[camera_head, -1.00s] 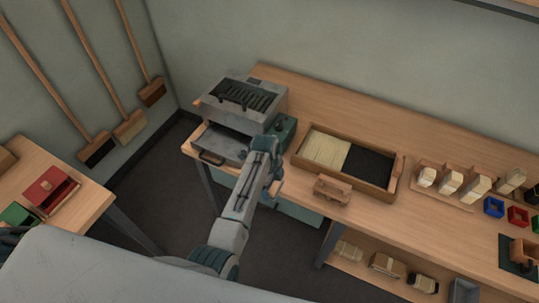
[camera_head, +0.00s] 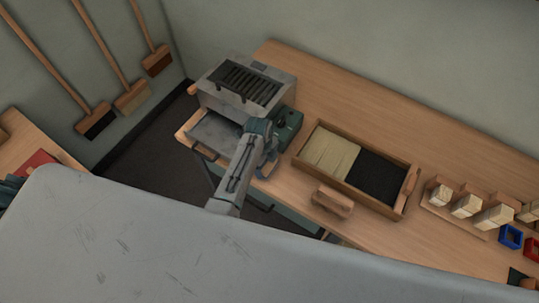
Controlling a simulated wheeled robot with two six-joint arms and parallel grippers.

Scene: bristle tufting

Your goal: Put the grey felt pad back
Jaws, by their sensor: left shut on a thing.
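My left gripper (camera_head: 264,160) is at the bench's front edge, just right of the grey machine's front tray and in front of the dark green box. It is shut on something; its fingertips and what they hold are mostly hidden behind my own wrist. I cannot pick out the grey felt pad for certain. A flat grey surface (camera_head: 216,133) lies at the front of the grey machine (camera_head: 240,105), but I cannot tell whether it is felt or bare tray. My right gripper is not in view.
A wooden tray (camera_head: 298,162) with pale bristles (camera_head: 330,150) and black bristles (camera_head: 378,176) stands right of the dark green box (camera_head: 288,124). A wooden block (camera_head: 332,201) lies before it. Brush parts (camera_head: 466,205) and a blue bin (camera_head: 510,236) are farther right. The bench back is clear.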

